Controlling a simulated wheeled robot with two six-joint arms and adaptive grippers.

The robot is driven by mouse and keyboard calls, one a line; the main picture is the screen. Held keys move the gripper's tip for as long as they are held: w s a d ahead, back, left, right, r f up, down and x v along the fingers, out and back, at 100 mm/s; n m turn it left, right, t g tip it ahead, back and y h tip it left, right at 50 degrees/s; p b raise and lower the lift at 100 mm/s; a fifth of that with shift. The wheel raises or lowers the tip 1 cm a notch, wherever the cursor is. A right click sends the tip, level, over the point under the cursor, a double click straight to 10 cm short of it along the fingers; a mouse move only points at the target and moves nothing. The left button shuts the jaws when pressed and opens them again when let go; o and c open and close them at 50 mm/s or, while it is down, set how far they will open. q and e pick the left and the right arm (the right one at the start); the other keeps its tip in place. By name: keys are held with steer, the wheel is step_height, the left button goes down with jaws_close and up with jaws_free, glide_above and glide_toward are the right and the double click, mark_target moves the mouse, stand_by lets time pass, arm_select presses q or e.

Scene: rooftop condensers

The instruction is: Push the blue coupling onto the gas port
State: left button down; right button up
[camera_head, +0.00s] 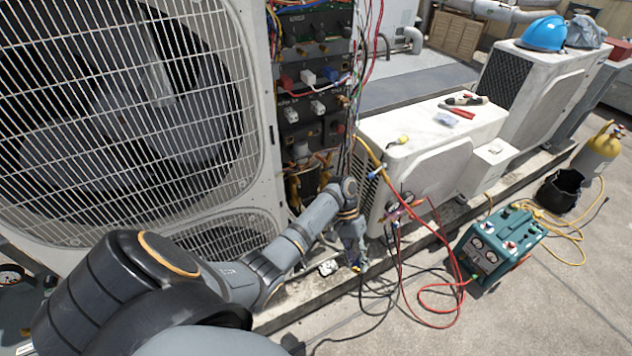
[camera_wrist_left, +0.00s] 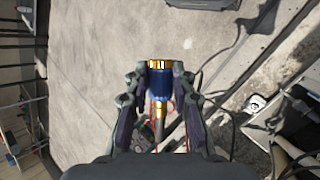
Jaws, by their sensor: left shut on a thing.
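The blue coupling (camera_wrist_left: 158,84) has a gold ring at its far end and a brass stem behind. In the left wrist view it sits between the two fingers of my left gripper (camera_wrist_left: 157,100), which is shut on it. In the head view my left gripper (camera_head: 355,256) hangs low, in front of the small white condenser (camera_head: 430,152) and left of its hoses. The coupling is too small there to make out clearly. I cannot pick out the gas port in either view. My right gripper is not in view.
A large condenser with a fan grille (camera_head: 130,120) and open wiring panel (camera_head: 315,80) stands left. Red, black and yellow hoses lie on the concrete around a teal machine (camera_head: 500,245). A dark bucket (camera_head: 560,190) and yellow-topped cylinder (camera_head: 598,155) stand right. The front right floor is clear.

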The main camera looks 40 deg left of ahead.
arm_select(q)
steer(key=w+a+f+m+t+y+b, duration=0.3)
steer(key=w+a+f+m+y+b, duration=0.75)
steer(key=w+f+y, duration=0.2)
steer(key=w+a+m+t+h+b, duration=0.5)
steer(key=w+a+m+t+b, duration=0.2)
steer(key=m+t+b, duration=0.3)
steer(key=a+t+b, duration=0.1)
steer(key=t, duration=0.2)
steer(key=shift+a+h+b, duration=0.25)
steer(key=shift+h+b, duration=0.05)
steer(key=shift+h, duration=0.05)
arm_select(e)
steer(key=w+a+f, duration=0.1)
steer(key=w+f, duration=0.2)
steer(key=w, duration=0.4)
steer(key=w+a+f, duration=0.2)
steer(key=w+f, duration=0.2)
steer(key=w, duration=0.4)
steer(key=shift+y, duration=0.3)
arm_select(q)
steer(key=shift+m, duration=0.25)
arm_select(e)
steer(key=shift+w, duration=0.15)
